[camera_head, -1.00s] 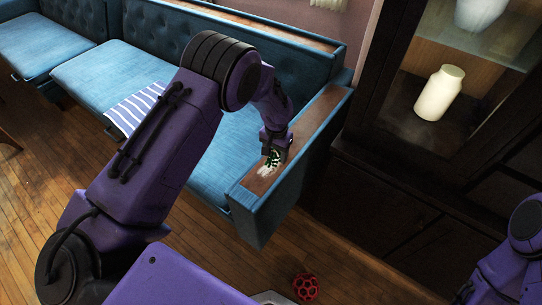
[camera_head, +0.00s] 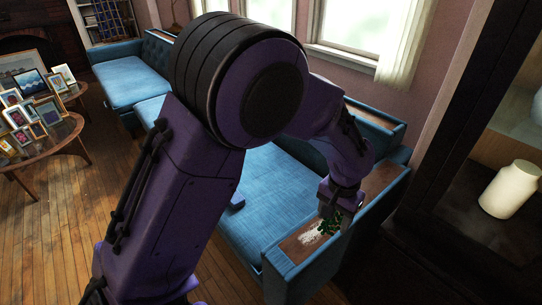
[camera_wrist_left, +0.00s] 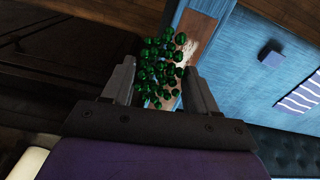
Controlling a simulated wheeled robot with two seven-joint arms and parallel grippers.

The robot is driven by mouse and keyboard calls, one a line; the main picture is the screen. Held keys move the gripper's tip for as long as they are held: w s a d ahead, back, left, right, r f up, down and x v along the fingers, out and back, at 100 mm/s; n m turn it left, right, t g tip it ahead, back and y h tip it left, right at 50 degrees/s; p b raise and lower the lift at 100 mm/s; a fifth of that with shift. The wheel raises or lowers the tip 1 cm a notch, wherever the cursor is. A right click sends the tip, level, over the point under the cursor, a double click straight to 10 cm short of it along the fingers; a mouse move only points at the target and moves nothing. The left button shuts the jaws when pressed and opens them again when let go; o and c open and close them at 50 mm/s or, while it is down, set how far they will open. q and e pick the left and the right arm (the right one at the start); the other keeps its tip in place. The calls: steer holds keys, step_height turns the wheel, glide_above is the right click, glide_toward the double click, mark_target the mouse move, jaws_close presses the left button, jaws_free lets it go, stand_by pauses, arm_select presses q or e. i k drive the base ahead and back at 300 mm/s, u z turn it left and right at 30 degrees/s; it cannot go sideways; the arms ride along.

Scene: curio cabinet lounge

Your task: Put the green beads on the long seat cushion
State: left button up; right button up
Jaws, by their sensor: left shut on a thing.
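The green beads (camera_head: 329,225) are a small dark green bunch at my left gripper (camera_head: 331,211), over the wooden top of the sofa's near armrest. In the left wrist view the beads (camera_wrist_left: 162,62) lie between the two fingers of my left gripper (camera_wrist_left: 160,85), which is shut on them. Whether they still touch the armrest is hard to tell. The long seat cushion (camera_head: 280,190) is blue, just left of the armrest and partly hidden by my left arm. It also shows at upper right in the left wrist view (camera_wrist_left: 245,60). My right gripper is out of view.
The armrest (camera_head: 302,244) has a pale patch on its wood. A dark cabinet with a cream jar (camera_head: 510,189) stands at right. A round table (camera_head: 45,150) with several picture frames is at far left. A striped cloth (camera_wrist_left: 302,94) lies on the seat.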

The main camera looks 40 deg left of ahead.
mark_target(254, 221)
steer(key=z, duration=2.35)
steer(key=k, duration=1.8)
steer(key=u, duration=1.95)
steer(key=i, duration=0.65)
steer(key=u, duration=0.25)
